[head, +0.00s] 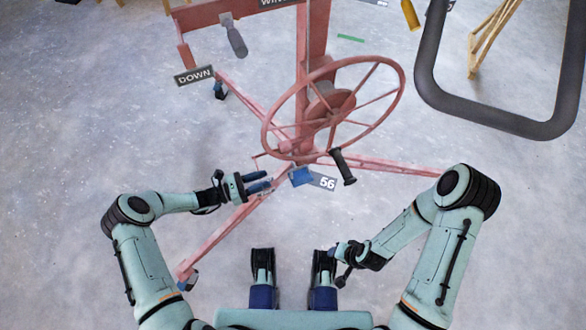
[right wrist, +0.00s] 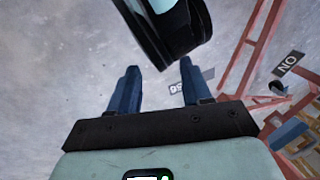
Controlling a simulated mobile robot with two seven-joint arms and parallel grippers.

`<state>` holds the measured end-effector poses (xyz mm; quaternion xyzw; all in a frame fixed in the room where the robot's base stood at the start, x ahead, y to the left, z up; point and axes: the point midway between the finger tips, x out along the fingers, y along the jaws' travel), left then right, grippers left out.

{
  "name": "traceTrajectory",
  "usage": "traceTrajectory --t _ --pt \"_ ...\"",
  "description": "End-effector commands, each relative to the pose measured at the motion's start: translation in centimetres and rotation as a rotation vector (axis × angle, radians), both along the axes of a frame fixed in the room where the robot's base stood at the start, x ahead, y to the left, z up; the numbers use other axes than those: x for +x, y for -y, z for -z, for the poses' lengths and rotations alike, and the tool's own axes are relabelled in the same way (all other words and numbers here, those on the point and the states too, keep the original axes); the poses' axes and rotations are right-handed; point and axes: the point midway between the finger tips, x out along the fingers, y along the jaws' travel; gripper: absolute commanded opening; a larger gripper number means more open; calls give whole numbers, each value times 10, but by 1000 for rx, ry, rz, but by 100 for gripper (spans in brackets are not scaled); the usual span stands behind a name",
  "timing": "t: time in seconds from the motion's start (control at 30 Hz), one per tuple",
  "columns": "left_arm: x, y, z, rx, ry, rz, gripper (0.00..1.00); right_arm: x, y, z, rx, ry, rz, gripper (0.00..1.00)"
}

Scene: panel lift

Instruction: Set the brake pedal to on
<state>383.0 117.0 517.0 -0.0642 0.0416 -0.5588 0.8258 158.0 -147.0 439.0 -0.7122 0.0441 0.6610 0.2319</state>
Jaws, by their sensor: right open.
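A small blue plate (head: 302,176), which looks like the brake pedal, sits low on the red stand's base, beside a tag reading 56 (head: 327,183). My left gripper (head: 260,182) is just left of the blue plate, apart from it, with its two blue fingers open and empty. My right gripper (head: 341,262) is low and right of the middle in the head view, over my base. In the right wrist view its blue fingers (right wrist: 157,82) are wide apart with nothing between them. A tag showing ON upside down (right wrist: 288,64) stands beside red bars there.
The red stand (head: 310,70) has a handwheel (head: 335,105) with a black handle (head: 343,166) overhanging the right of the plate. Its legs spread across the floor. A DOWN tag (head: 194,75) is at upper left. A dark frame (head: 500,122) is at upper right.

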Motion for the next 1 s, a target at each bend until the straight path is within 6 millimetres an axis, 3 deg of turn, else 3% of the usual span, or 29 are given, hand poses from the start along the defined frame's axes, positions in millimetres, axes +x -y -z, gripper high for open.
traceTrajectory --t 0.5,0.7,1.0 --pt "36 95 1 1 0 5 36 12 6 9 -16 32 13 48" --pt "43 112 0 1 -1 3 36 15 8 12 -20 41 17 48" --pt "44 115 0 3 0 3 36 16 8 12 -21 43 18 48"
